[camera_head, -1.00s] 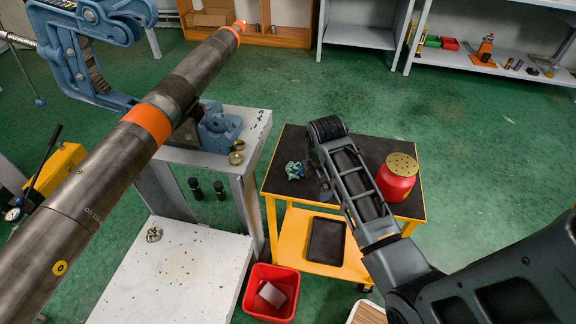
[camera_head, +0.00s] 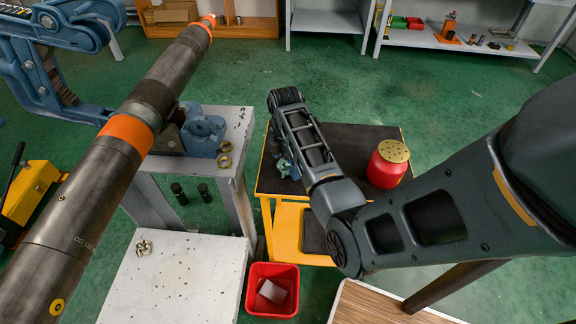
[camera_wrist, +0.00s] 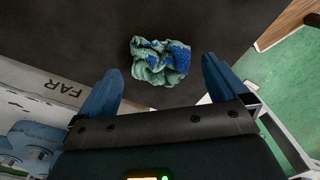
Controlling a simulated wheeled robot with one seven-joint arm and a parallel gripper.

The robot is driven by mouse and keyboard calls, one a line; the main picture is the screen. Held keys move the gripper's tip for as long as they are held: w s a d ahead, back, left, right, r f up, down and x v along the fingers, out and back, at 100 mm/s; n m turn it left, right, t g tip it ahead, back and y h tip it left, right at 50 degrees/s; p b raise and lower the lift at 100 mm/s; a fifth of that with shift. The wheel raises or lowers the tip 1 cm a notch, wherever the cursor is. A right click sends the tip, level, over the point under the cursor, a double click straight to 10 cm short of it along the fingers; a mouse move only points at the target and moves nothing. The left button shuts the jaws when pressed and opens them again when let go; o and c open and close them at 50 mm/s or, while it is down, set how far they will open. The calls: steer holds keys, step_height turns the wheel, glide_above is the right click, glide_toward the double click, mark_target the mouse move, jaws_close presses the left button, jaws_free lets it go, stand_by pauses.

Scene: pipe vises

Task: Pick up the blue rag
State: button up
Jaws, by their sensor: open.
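The blue rag (camera_wrist: 160,61) is a crumpled cloth with blue and teal-green patches on the dark top of the yellow cart (camera_head: 352,134). In the head view the rag (camera_head: 285,168) shows only in part, beside my arm. My gripper (camera_wrist: 161,68) is open, with its two blue fingers apart to the left and right of the rag in the wrist view. The rag appears beyond the fingers, with no visible contact.
A red canister (camera_head: 386,170) stands on the cart's right side. Left are a white table (camera_head: 185,285) with a small pale crumpled cloth (camera_head: 144,247), and a long steel pipe (camera_head: 100,185) in a blue vise. A red bin (camera_head: 272,290) stands in front.

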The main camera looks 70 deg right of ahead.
steer(key=shift+f, duration=0.55)
steer(key=c, duration=1.2)
steer(key=shift+r, duration=0.1)
steer(key=shift+r, duration=0.55)
step_height(320, 180, up, 3)
steer(key=shift+f, duration=0.1)
steer(key=s+d+r, duration=0.1)
steer(key=s+r, duration=0.6)
steer(key=s, duration=0.4)
steer(key=shift+s+d, duration=0.3)
steer(key=shift+d, duration=0.1)
